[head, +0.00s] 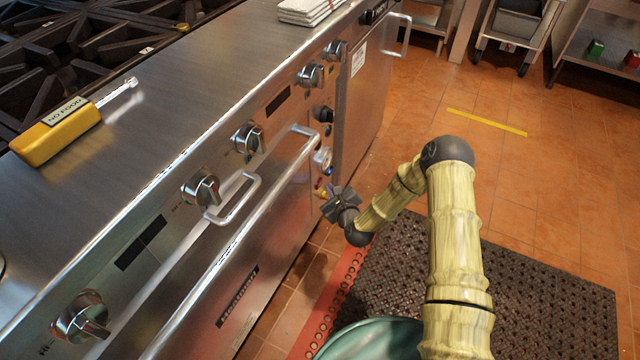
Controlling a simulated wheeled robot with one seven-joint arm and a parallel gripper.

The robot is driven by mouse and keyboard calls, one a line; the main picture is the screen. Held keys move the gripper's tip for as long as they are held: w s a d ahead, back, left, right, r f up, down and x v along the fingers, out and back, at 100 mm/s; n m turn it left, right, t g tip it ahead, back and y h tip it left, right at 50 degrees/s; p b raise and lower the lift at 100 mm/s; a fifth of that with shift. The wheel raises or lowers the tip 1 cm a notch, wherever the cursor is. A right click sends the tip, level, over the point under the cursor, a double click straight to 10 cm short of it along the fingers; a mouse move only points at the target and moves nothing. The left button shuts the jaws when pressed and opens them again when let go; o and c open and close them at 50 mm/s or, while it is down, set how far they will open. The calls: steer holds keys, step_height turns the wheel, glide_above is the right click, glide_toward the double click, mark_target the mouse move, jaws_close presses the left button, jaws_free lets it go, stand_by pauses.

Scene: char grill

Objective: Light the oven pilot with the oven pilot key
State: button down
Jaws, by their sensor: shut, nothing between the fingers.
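My gripper (323,191) is shut and empty, low in front of the range's right part. It is just below a silver round fitting (322,158) with a blue spot at its lower edge. Whether the gripper touches the range front is too small to tell. A black knob (323,114) sits above that fitting. A yellow block (56,132) labelled "NO FOOD", with a thin metal rod (118,92) at its far end, lies on the steel top at left. No part is clearly marked as the oven pilot key, so I cannot tell which thing it is.
The oven door has a long bar handle (236,238), with a smaller handle (232,197) beside it. Several silver knobs (248,138) jut from the front panel. A dark perforated mat (520,290) lies on the tiled floor. Open floor (540,170) stretches right.

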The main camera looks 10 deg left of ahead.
steer(key=d, duration=0.1)
steer(key=s+d, duration=0.1)
steer(key=d, duration=0.2)
steer(key=shift+s+d+p, duration=0.15)
steer(key=shift+s+p, duration=0.15)
steer(key=shift+p, duration=0.05)
steer(key=shift+r, duration=0.1)
stand_by(0.3)
